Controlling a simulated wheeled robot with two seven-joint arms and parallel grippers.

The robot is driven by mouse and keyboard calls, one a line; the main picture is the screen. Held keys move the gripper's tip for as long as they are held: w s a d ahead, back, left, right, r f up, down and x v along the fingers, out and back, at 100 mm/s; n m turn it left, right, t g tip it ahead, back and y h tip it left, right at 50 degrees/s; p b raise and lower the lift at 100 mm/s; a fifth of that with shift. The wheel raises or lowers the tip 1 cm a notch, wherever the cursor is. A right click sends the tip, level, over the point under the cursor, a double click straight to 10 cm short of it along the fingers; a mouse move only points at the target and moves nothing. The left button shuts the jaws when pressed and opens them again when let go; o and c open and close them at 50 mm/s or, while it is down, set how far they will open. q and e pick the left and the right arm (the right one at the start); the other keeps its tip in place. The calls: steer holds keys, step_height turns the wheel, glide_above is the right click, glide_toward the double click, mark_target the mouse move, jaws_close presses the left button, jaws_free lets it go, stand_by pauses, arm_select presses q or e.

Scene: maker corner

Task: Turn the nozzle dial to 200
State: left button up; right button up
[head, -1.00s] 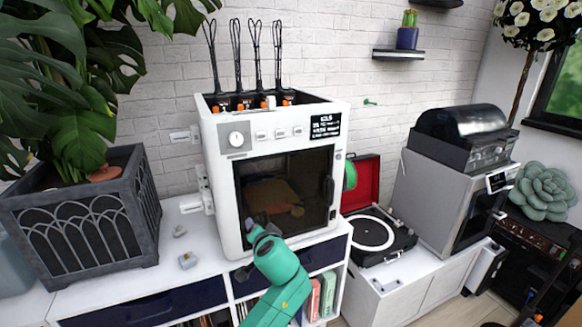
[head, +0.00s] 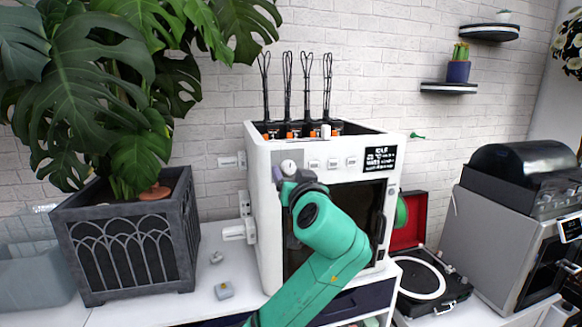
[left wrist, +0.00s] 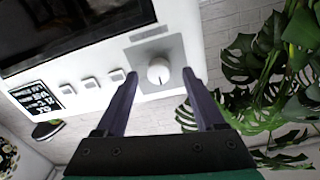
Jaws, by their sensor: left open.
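The nozzle dial (left wrist: 158,71) is a round white knob on a grey square plate on the front of the white printer (head: 262,215). In the head view the dial (head: 288,167) shows just above my left gripper (head: 300,180), at the upper left of the printer's front. In the left wrist view my left gripper (left wrist: 160,85) is open, with one finger on each side of the dial and gaps between fingers and knob. I cannot tell the dial's setting; its markings are too small. My right gripper is not in view.
White buttons (head: 333,163) and a small black display (head: 380,159) sit right of the dial. A large plant in a grey planter (head: 130,250) stands left of the printer. A red-lidded record player (head: 425,285) stands to the right.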

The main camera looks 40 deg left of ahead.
arm_select(q)
steer(key=shift+x, duration=0.9)
steer(key=shift+c, duration=1)
steer(key=shift+d, duration=0.1)
jaws_close()
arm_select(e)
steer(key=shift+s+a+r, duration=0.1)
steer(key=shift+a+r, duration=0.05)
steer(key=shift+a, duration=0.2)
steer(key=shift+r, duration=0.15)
